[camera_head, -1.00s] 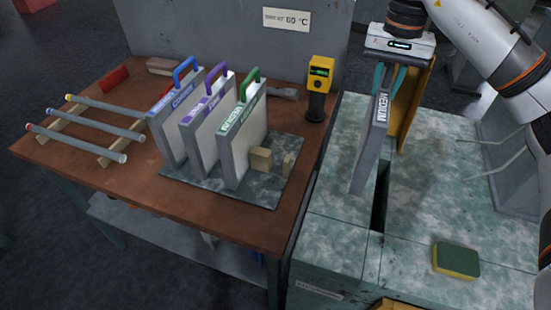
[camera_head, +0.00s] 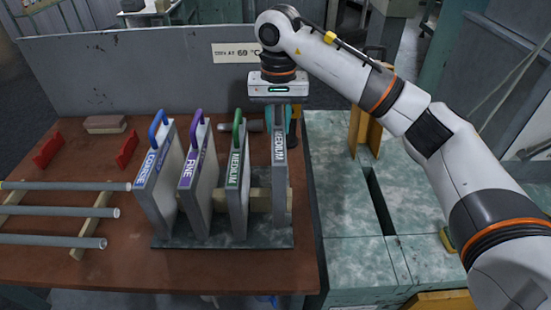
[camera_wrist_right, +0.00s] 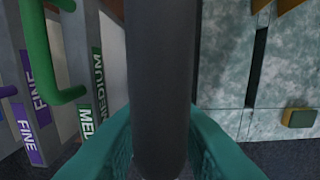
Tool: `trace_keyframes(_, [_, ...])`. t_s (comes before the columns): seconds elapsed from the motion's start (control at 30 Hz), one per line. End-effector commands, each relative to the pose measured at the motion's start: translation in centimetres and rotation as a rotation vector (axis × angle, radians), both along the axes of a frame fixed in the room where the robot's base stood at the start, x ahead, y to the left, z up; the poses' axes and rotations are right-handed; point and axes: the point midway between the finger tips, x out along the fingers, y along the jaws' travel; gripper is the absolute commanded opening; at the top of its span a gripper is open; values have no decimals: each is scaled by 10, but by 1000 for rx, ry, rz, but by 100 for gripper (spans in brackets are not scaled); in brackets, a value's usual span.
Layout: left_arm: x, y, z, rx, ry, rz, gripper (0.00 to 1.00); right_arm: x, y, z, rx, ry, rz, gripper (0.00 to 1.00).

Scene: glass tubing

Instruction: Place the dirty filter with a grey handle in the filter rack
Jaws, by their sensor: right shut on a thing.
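The filter with a grey handle (camera_head: 279,180), labelled MEDIUM, hangs upright below my right gripper (camera_head: 279,125). In the right wrist view its dark grey handle (camera_wrist_right: 160,85) runs between the teal fingers of my right gripper (camera_wrist_right: 160,145), which are shut on it. It is at the right end of the rack (camera_head: 220,238), to the right of the green-handled filter (camera_head: 238,180). I cannot tell whether its lower edge touches the rack base. Blue-handled (camera_head: 158,180) and purple-handled (camera_head: 196,180) filters stand upright in the rack. My left gripper is out of view.
Grey tubes (camera_head: 60,211) lie on wooden supports on the left of the brown table (camera_head: 120,275). Red blocks (camera_head: 47,150) lie behind them. A grey panel (camera_head: 130,75) stands at the back. The marbled bench (camera_head: 345,220) with a dark slot (camera_head: 379,200) is at right.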

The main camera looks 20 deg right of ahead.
Motion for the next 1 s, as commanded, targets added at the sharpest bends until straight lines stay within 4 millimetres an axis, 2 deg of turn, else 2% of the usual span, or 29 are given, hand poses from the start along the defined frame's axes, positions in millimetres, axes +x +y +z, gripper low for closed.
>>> trace_keyframes(0.1, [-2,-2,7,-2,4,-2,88,0,-1,-14,1,0,-1,0])
trace_keyframes(0.27, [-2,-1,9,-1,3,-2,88,0,-1,-25,0,-3,0,0])
trace_keyframes(0.53, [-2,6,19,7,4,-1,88,0,-1,-57,1,-3,-1,0])
trace_keyframes(0.9, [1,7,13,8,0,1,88,0,-1,-64,1,-5,-1,0])
trace_keyframes(0.93, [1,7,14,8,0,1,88,0,-1,-64,-1,-3,-1,28])
trace_keyframes(1.0, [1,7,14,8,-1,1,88,0,-1,-63,-1,-3,-1,40])
